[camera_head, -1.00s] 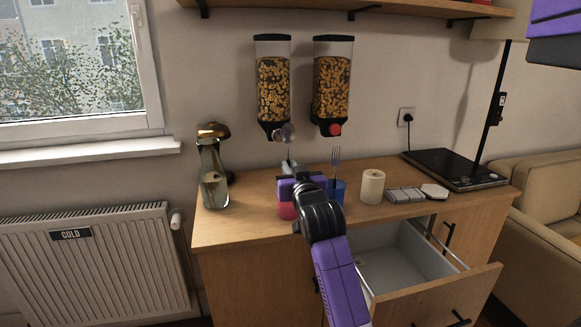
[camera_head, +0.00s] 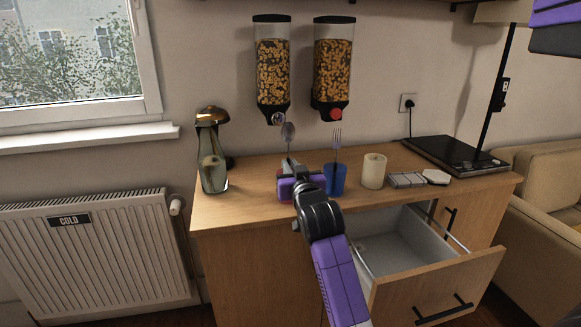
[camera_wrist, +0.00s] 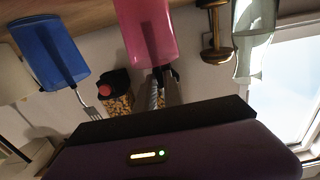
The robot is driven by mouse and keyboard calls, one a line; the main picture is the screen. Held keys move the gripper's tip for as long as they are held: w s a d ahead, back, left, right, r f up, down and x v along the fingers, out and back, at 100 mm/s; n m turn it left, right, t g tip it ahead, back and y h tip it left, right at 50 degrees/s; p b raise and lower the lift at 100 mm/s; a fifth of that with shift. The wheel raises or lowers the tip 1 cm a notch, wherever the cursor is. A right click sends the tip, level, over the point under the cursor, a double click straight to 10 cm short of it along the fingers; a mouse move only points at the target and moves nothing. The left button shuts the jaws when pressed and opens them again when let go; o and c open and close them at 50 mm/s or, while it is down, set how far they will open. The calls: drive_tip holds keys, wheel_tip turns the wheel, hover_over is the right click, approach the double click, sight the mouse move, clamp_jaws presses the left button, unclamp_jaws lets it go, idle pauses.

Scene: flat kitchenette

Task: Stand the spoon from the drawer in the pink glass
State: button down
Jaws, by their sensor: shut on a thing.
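My gripper (camera_head: 296,172) is shut on the silver spoon (camera_head: 288,132) over the left part of the counter. The spoon is about upright with its bowl up. In the wrist view, which looks upside down, the spoon (camera_wrist: 155,95) shows by the dark fingers, in line with the pink glass (camera_wrist: 147,32). In the head view my gripper hides nearly all of the pink glass. I cannot tell whether the handle's end is inside it.
A blue cup (camera_head: 336,180) with a fork (camera_head: 337,138) stands just right of my gripper. A candle (camera_head: 373,171) is further right, a glass bottle (camera_head: 212,165) to the left. Two cereal dispensers (camera_head: 272,70) hang above. The drawer (camera_head: 400,240) is open below.

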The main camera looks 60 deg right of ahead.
drive_tip(key=c, duration=1.4)
unclamp_jaws()
drive_tip(key=shift+a, duration=0.1)
drive_tip(key=v, duration=0.7)
drive_tip(key=shift+s+a, duration=0.2)
drive_tip(key=shift+s, duration=0.1)
